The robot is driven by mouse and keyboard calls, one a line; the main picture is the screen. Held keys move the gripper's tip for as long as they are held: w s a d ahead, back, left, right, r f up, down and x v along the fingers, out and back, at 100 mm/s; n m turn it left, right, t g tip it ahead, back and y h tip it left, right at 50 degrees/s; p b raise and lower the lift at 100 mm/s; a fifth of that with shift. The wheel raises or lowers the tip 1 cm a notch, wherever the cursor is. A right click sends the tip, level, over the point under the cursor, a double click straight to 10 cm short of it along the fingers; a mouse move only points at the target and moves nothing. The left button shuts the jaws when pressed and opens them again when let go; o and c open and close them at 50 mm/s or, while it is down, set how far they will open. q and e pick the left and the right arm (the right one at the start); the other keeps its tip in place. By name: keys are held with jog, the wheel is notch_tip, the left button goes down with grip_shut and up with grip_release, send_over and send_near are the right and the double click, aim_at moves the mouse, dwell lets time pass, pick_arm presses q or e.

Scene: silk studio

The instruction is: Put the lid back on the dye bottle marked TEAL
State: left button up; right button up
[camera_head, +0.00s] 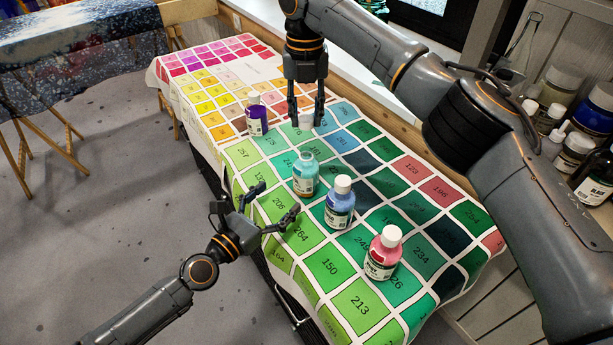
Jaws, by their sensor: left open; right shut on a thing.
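The teal dye bottle (305,180) stands upright and uncapped on the patterned cloth, its open neck showing; its label text is too small to read. My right gripper (305,121) points straight down behind the bottle, shut on a white lid (304,122). The lid is partly hidden between the fingers and apart from the bottle. I cannot tell its exact height above the cloth. My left gripper (277,203) is open and empty at the table's left edge, with its fingers pointing towards the bottle, to the lower left of it, not touching it.
Capped bottles stand nearby: purple (257,118) behind left, blue (339,206) close to the right, pink (383,256) further front. The numbered colour-chart cloth (331,268) covers the table. Several jars (565,85) stand at the right. My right arm spans the upper right.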

aim_at(299, 178)
pick_arm(q)
jog(key=x, duration=1)
jog(key=shift+w+d, duration=0.3)
jog(key=shift+c, duration=0.4)
grip_shut()
pick_arm(e)
jog(key=shift+f, duration=2.5)
jog(key=shift+f, duration=0.85)
jog(key=shift+f, duration=0.55)
